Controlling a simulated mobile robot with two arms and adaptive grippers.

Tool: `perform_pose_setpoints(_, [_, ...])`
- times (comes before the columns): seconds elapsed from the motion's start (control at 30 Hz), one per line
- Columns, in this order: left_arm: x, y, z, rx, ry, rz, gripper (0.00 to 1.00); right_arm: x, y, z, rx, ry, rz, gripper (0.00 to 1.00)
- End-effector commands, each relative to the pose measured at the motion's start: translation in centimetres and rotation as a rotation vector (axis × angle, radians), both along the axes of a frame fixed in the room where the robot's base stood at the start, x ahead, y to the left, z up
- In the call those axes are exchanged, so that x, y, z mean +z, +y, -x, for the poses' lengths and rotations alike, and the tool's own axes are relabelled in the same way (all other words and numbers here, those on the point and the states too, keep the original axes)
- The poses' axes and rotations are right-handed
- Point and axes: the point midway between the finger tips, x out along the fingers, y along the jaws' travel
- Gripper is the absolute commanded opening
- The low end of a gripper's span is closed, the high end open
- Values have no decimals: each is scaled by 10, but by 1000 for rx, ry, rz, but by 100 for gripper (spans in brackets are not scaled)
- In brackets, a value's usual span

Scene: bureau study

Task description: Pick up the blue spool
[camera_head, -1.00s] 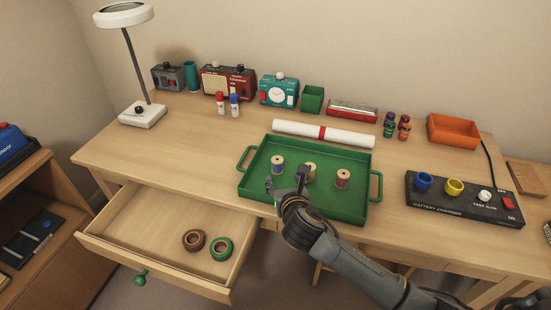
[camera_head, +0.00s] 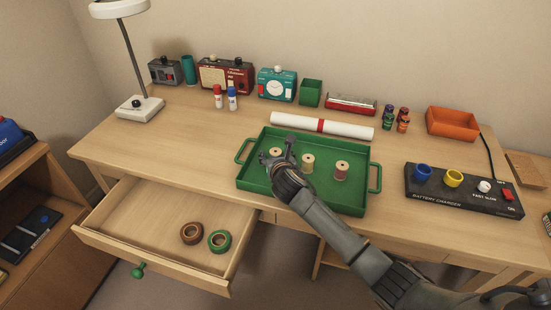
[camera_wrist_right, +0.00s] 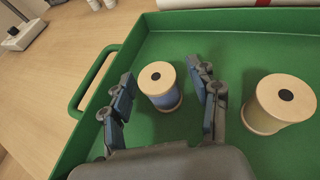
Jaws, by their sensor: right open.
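The blue spool (camera_wrist_right: 162,90) stands upright on the floor of the green tray (camera_wrist_right: 245,48). In the right wrist view it sits between the two spread fingers of my right gripper (camera_wrist_right: 163,95), with a gap on each side. In the head view, my right gripper (camera_head: 280,155) is over the left part of the tray and hides most of the blue spool (camera_head: 274,153); only part of its pale top shows. The right gripper is open and holds nothing. My left gripper is not in view.
A cream spool (camera_head: 308,163) and a brownish spool (camera_head: 341,170) stand in the tray to the right. A white paper roll (camera_head: 345,129) lies behind the tray. An open drawer (camera_head: 150,215) holds two tape rolls. A battery charger (camera_head: 450,203) is at the right.

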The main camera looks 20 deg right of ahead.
Motion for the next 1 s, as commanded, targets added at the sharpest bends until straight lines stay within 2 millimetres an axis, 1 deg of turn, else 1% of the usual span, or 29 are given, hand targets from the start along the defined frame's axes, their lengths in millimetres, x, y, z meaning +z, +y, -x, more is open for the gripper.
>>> perform_pose_setpoints(0.2, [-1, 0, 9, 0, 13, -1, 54, 0, 0, -1, 0, -1, 0, 60])
perform_pose_setpoints(0.37, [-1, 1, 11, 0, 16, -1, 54, 0, 0, -1, 0, -1, 0, 28])
perform_pose_setpoints(0.4, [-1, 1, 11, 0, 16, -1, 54, 0, 0, -1, 0, -1, 0, 20])
perform_pose_setpoints(0.43, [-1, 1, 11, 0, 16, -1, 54, 0, 0, -1, 0, -1, 0, 14])
perform_pose_setpoints(0.47, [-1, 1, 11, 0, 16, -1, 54, 0, 0, 0, 0, -1, 0, 10])
perform_pose_setpoints(0.77, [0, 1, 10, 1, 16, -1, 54, 1, 0, 0, 0, -1, 0, 9])
perform_pose_setpoints(0.87, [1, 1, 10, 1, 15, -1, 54, 6, -1, -1, -1, -2, 1, 9])
perform_pose_setpoints(1.0, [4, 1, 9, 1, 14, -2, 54, 20, -1, -1, 1, -4, 2, 9])
